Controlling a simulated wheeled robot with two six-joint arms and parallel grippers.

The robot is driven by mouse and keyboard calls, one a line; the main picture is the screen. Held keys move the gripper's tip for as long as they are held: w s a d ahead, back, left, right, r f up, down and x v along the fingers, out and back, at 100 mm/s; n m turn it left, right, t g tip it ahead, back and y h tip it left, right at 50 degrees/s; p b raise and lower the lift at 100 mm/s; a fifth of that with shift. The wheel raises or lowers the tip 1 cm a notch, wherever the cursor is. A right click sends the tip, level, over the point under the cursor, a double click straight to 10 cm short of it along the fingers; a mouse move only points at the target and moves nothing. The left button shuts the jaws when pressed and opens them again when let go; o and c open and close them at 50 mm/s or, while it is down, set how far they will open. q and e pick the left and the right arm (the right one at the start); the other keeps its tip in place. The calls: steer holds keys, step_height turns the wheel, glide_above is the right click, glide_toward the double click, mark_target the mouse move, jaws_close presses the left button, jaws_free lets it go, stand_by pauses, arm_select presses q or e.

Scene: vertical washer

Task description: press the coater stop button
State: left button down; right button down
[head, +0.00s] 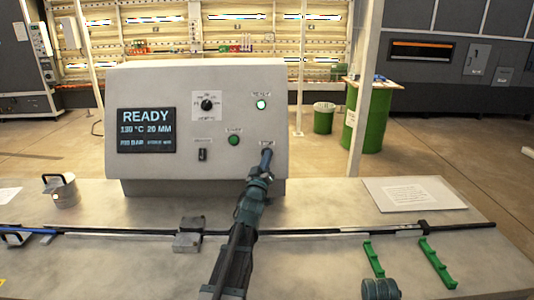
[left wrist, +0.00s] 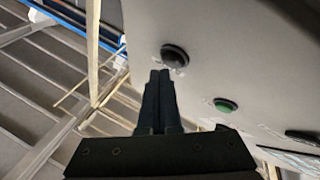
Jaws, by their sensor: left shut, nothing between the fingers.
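The grey console (head: 150,82) stands on the table. Its display (head: 147,130) reads READY. The dark round button in the left wrist view (left wrist: 175,56) is at the end of the row and appears to be the stop button; in the head view my gripper hides it below a small label. My left gripper (head: 266,156) is shut and empty, right in front of that spot. In the left wrist view its fingertips (left wrist: 160,74) are just beside and below the dark button; I cannot tell whether they touch.
A green button (head: 233,140) sits left of my gripper, and also shows in the left wrist view (left wrist: 226,105). Further left is a black switch (head: 202,155). A lit green lamp (head: 261,104) and a dial (head: 207,104) are above. A long rod (head: 330,232) crosses the table.

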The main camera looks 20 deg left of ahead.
arm_select(q)
steer(key=shift+s+d+r, duration=0.1)
steer(key=shift+s, duration=0.1)
steer(key=s, duration=0.1)
steer(key=s+d+r+p, duration=0.2)
steer(key=s, duration=0.1)
steer(key=shift+r, duration=0.1)
stand_by(0.6)
stand_by(0.5)
